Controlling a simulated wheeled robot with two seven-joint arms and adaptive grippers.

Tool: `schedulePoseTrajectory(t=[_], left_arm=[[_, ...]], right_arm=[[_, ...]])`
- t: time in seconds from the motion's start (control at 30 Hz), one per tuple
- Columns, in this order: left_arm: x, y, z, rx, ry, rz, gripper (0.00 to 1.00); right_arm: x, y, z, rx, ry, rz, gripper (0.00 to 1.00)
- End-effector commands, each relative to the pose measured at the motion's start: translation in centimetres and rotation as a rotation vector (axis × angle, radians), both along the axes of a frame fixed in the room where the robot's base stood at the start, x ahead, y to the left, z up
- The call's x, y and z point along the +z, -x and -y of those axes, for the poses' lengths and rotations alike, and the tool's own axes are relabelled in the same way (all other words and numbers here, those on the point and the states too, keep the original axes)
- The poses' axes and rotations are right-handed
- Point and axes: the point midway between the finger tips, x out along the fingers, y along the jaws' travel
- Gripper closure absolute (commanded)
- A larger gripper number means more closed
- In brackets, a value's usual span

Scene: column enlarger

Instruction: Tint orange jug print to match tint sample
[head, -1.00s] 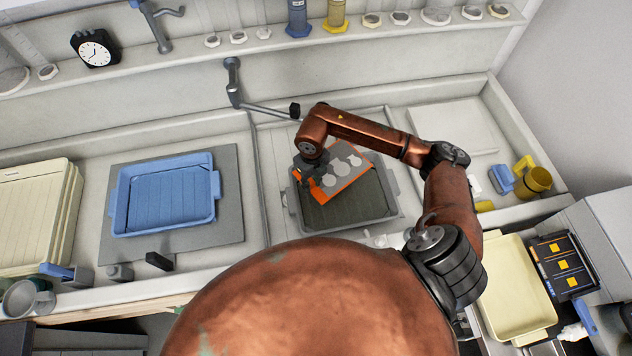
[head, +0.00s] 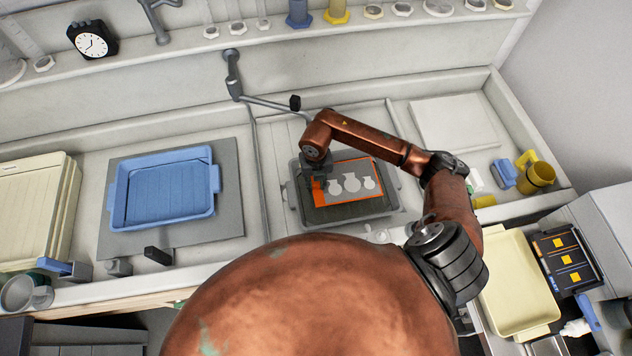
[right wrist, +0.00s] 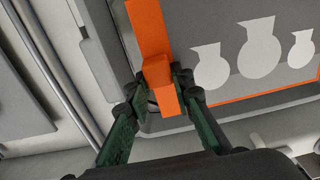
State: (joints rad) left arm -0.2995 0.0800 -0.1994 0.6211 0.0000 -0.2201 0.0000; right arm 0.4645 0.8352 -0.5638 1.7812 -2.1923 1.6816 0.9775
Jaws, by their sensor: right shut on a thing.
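The jug print (head: 352,175) is a grey sheet with pale jug shapes and an orange border, widest at its left side. It lies lined up over the dark grey tray (head: 343,212); I cannot tell whether it touches the tray floor. My right gripper (head: 316,182) is at the print's left edge. In the right wrist view the right gripper (right wrist: 160,92) is shut on the print's orange grip block (right wrist: 160,72), with green fingers on both sides. I cannot single out the tint sample for certain. My left gripper is out of view.
A blue tray (head: 165,192) lies left on a grey mat. Cream trays (head: 35,205) are stacked at far left. A cream tray (head: 517,285) and a dark panel with orange squares (head: 562,260) are at lower right. A yellow jug (head: 540,176) stands right. A tap (head: 265,103) hangs behind.

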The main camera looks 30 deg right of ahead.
Motion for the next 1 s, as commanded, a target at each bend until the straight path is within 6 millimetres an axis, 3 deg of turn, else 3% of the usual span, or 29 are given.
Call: schedulePoseTrajectory(t=[0.5, 1.0], left_arm=[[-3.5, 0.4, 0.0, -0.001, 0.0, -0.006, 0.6], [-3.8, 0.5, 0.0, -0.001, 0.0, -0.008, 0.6]], right_arm=[[-5.0, 0.0, 0.0, 0.0, 0.0, 0.0, 1.0], [-5.5, 0.0, 0.0, 0.001, 0.0, 0.001, 1.0]])
